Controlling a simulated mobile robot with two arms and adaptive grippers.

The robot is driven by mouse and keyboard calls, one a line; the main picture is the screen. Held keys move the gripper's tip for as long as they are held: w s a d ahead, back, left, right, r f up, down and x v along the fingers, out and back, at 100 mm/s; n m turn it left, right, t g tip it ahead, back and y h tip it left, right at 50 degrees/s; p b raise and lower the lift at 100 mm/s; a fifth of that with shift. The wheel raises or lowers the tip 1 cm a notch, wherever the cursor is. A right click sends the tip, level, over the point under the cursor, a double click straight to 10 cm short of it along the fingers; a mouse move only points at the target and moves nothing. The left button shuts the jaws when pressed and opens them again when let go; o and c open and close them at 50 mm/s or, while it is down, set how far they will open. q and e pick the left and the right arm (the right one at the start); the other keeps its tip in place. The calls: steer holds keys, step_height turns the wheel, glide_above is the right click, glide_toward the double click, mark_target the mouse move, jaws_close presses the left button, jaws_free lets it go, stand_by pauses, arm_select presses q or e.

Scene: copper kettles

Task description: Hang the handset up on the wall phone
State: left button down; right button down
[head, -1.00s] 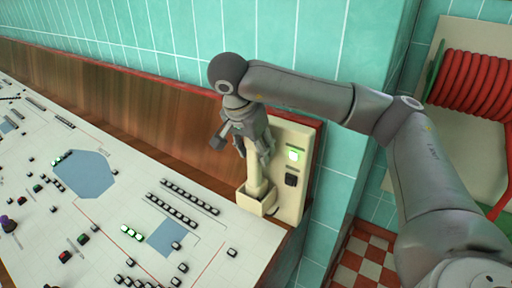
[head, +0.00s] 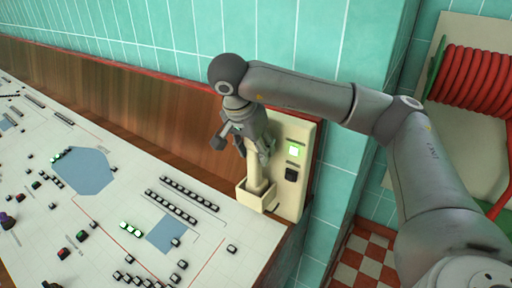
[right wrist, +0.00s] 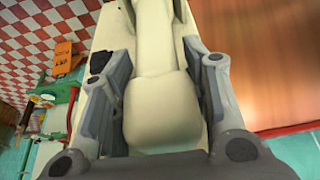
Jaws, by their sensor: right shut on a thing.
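The wall phone (head: 293,190) is a cream upright panel with a lit green square and a dark socket, at the right end of the control desk. A cream box-like cradle (head: 256,199) sticks out at its foot. My right gripper (head: 259,152) is shut on the cream handset (head: 257,178), which stands nearly upright. The handset's lower end is at the cradle's opening; how deep it sits is hidden. In the right wrist view the handset (right wrist: 163,105) lies between both fingers, its wide end toward the camera. My left gripper is not in view.
The white control desk (head: 105,225), with buttons and blue panels, fills the lower left. Wood panelling (head: 130,105) and a teal tiled wall (head: 180,45) stand behind. A red hose reel (head: 475,85) is at the right, above a red and white checkered floor (head: 365,260).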

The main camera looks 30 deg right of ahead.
steer(key=shift+f+b, duration=0.3)
steer(key=shift+f, duration=0.1)
steer(key=c, duration=0.7)
jaws_free()
steer(key=shift+o, duration=0.3)
steer(key=shift+p+v, duration=1.9)
steer(key=shift+v, duration=0.85)
steer(key=p+v, duration=0.2)
steer(key=shift+s+a+r+p, duration=0.1)
steer(key=shift+a+r+p, duration=0.1)
steer(key=shift+p, duration=0.1)
steer(key=shift+f, duration=0.1)
